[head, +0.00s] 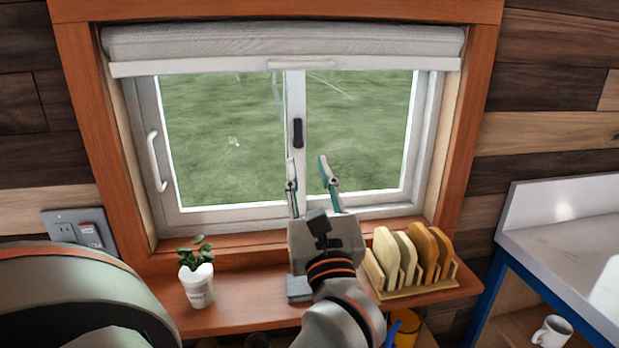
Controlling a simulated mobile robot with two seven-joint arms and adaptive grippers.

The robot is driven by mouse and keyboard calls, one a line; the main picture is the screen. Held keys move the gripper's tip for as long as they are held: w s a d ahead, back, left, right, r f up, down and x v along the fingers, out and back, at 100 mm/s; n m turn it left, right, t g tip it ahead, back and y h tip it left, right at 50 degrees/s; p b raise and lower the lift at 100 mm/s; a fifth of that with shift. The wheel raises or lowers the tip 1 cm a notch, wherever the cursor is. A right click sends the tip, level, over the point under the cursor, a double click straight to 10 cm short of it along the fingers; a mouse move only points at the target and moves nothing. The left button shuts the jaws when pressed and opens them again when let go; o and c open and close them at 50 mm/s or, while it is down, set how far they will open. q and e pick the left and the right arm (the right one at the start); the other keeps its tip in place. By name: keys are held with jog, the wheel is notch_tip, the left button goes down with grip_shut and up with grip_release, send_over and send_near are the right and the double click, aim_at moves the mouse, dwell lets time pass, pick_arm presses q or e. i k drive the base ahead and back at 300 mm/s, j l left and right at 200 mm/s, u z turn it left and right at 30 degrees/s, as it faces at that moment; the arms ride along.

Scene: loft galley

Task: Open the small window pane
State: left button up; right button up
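The window (290,215) has a white frame and two glass panes side by side. The left pane (215,140) has a white curved handle (154,160) on its left edge. A small black latch (297,132) sits on the middle upright between the left pane and the right pane (358,130). The window looks shut.
A rolled grey blind (280,40) hangs across the window top. On the wooden shelf (245,315) stand a potted plant (197,285), a small grey block (299,289) and a rack (412,290) of boards.

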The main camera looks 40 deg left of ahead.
aim_at(157, 139)
jog(key=k+l, duration=0.2)
jog(key=l, duration=0.2)
jog(key=k+l, duration=0.2)
jog(key=l, duration=0.2)
jog(key=k+l, duration=0.2)
jog(key=l, duration=0.15)
